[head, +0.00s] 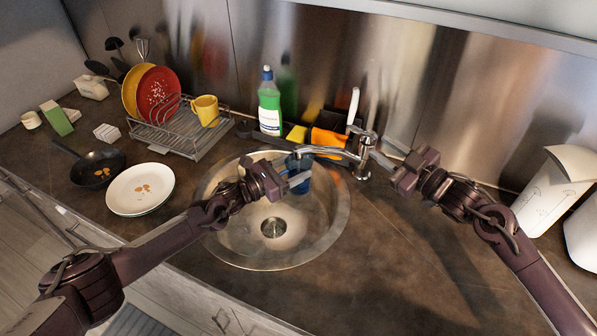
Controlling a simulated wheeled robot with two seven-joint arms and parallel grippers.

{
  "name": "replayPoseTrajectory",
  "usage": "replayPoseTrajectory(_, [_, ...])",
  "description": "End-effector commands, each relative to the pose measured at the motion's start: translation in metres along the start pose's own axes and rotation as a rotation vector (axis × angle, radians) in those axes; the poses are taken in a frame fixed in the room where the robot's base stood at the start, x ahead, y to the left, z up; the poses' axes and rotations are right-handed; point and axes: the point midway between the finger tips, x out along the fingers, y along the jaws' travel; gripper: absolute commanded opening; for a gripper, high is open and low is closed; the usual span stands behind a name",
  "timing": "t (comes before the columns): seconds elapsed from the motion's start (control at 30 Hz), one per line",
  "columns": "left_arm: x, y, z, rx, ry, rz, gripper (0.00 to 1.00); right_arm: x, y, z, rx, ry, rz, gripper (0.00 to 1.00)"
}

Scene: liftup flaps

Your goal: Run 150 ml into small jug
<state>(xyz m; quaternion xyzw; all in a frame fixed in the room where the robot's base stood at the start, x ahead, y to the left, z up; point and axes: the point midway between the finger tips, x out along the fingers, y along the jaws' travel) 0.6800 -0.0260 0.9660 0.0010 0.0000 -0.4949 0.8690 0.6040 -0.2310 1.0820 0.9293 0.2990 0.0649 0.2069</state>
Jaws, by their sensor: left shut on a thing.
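A small blue jug (304,168) is at the back right of the round steel sink (338,222), below the spout of the chrome tap (325,151). My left gripper (286,172) is shut on the jug and partly covers it. My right gripper (377,149) is open beside the tap's body and lever, at its right. I cannot tell whether it touches the tap. No water stream can be made out, and the level in the jug is hidden.
A dish rack (180,138) with plates and a yellow mug (205,110) stands left of the sink. A green detergent bottle (269,105), a sponge (297,134) and an orange cloth (328,140) sit behind it. A pan (98,168) and white plate (140,196) lie left. The counter front right is clear.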

Motion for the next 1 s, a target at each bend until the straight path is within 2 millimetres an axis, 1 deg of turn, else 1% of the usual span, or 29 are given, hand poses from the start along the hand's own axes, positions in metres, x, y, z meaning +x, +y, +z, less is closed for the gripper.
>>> replayPoseTrajectory(0.1, [0.000, 0.000, 0.001, 0.001, -0.002, 0.000, 0.36, 0.000, 0.000, 0.000, 0.000, 0.000, 0.000, 0.30])
replayPoseTrajectory(0.17, [-0.004, 0.001, 0.001, 0.001, -0.002, 0.000, 0.36, 0.000, 0.000, 0.000, 0.000, 0.000, 0.000, 0.30])
replayPoseTrajectory(0.4, [-0.051, 0.001, 0.000, 0.002, 0.000, 0.002, 0.36, 0.000, 0.000, 0.000, 0.000, 0.000, 0.000, 0.30])
replayPoseTrajectory(0.53, [-0.071, 0.001, 0.001, 0.001, -0.001, 0.001, 0.36, 0.000, 0.000, 0.000, 0.000, 0.000, 0.000, 0.30])
replayPoseTrajectory(0.6, [-0.075, 0.000, 0.001, 0.001, -0.002, 0.000, 0.36, 0.000, 0.000, 0.000, 0.000, 0.000, 0.000, 0.30])
replayPoseTrajectory(0.8, [-0.075, 0.000, 0.001, 0.001, -0.003, 0.000, 0.36, 0.000, 0.000, 0.000, 0.000, 0.000, 0.000, 0.30])
replayPoseTrajectory(0.83, [-0.075, 0.000, 0.000, 0.000, -0.001, 0.000, 0.36, 0.000, 0.000, 0.000, 0.000, 0.000, 0.000, 0.29])
replayPoseTrajectory(0.87, [-0.075, 0.000, 0.000, 0.000, 0.000, 0.000, 0.36, 0.000, 0.000, 0.000, 0.001, 0.000, 0.000, 0.25])
replayPoseTrajectory(1.0, [-0.075, 0.000, 0.001, 0.000, -0.001, 0.000, 0.36, 0.003, 0.008, -0.005, 0.054, -0.007, -0.006, 0.07])
